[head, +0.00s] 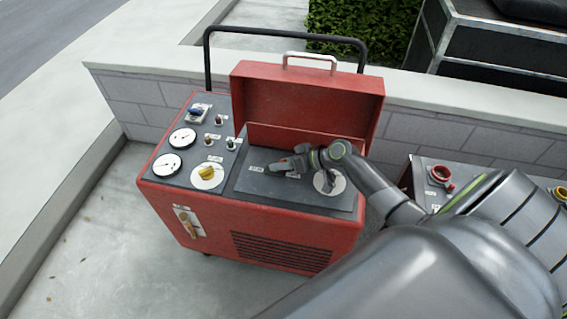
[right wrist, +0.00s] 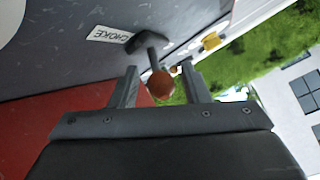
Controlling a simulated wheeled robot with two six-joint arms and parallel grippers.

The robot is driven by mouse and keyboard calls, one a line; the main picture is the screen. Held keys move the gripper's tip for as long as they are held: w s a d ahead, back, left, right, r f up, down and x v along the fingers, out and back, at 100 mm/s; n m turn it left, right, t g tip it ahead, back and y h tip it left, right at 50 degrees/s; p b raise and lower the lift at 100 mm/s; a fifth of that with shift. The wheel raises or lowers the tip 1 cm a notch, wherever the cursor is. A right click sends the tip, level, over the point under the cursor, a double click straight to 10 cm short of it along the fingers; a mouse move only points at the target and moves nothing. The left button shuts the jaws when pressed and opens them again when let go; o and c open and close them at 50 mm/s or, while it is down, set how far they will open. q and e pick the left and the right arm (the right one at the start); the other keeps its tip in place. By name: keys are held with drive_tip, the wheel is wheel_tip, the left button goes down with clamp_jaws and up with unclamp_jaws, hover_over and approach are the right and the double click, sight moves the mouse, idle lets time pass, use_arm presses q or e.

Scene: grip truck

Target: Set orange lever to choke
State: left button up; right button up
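The orange lever shows in the right wrist view as a round orange knob (right wrist: 160,85) on a dark stem, beside a white label (right wrist: 110,34) reading CHOKE. My right gripper (right wrist: 160,83) is open, with one finger on each side of the knob and visible gaps between. In the head view, my right gripper (head: 287,163) is over the dark top panel (head: 255,184) of the red machine (head: 215,222); a small orange spot there may be the knob, mostly hidden. My left gripper is not in view.
The machine's red lid (head: 305,92) stands open behind the panel. To the left are two gauges, a yellow knob (head: 206,173) and small switches. A tan handle (head: 188,222) is on the front. A low block wall (head: 140,95) runs behind; a second panel (head: 425,180) is right.

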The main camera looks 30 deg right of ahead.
drive_tip(key=b+v, duration=0.1)
drive_tip(key=v, duration=1.1)
idle(0.5)
